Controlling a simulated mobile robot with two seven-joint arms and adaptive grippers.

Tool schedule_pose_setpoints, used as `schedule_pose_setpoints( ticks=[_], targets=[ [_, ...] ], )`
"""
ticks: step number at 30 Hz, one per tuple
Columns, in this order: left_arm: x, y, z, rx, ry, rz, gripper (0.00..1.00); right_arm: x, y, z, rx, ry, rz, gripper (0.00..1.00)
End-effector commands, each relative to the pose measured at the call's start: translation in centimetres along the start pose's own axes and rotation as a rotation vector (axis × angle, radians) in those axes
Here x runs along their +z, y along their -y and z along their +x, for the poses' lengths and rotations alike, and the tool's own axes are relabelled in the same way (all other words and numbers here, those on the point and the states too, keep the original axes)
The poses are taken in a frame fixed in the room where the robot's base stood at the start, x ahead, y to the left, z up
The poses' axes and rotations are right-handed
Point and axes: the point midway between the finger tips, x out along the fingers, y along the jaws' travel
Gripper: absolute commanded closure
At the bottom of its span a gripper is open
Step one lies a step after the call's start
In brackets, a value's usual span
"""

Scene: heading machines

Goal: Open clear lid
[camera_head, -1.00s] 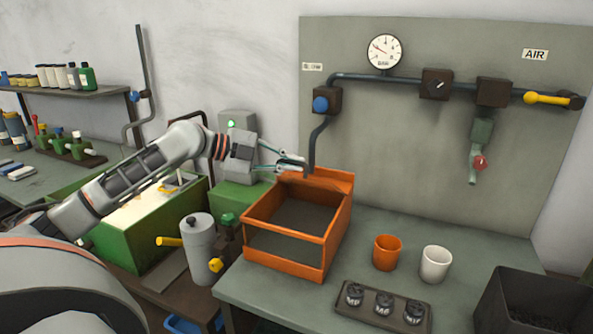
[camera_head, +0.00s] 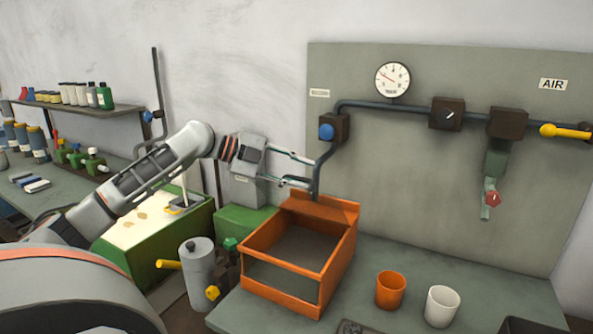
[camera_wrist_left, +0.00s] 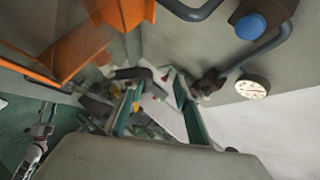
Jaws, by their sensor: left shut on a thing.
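My left gripper (camera_head: 310,173) is at the lower end of the grey pipe, above the back edge of an orange bin (camera_head: 338,262). Its two thin fingers show apart in the head view. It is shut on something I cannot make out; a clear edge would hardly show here. In the left wrist view the fingers (camera_wrist_left: 157,112) point away from the camera, with the orange bin (camera_wrist_left: 100,40) at upper left. The bin has a see-through front panel (camera_head: 282,286). I cannot pick out a separate clear lid. My right gripper is out of view.
The wall panel carries a pipe (camera_head: 318,180), a gauge (camera_head: 393,79) and valves close to my gripper. An orange cup (camera_head: 390,290) and white cup (camera_head: 441,306) stand right of the bin.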

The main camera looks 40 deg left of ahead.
Motion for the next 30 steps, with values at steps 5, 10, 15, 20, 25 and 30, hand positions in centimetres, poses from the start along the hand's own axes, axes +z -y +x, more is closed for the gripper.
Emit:
schedule_pose_setpoints(
  ticks=[5,10,15,20,25,30],
  targets=[
    [0.68,0.27,0.13,-0.023,0.008,-0.017,1.0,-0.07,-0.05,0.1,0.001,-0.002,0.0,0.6],
    [0.68,0.24,0.14,-0.023,0.008,-0.017,1.0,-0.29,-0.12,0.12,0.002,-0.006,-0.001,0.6],
    [0.69,0.23,0.15,-0.023,0.008,-0.017,1.0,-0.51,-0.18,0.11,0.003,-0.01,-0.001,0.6],
    [0.69,0.21,0.16,-0.022,0.008,-0.017,1.0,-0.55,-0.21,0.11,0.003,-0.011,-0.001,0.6],
    [0.7,0.13,0.19,-0.021,0.008,-0.018,0.73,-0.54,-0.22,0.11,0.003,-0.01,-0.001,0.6],
    [0.74,-0.15,0.33,-0.016,0.008,-0.021,0.72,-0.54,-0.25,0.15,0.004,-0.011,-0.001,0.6]
  ],
)
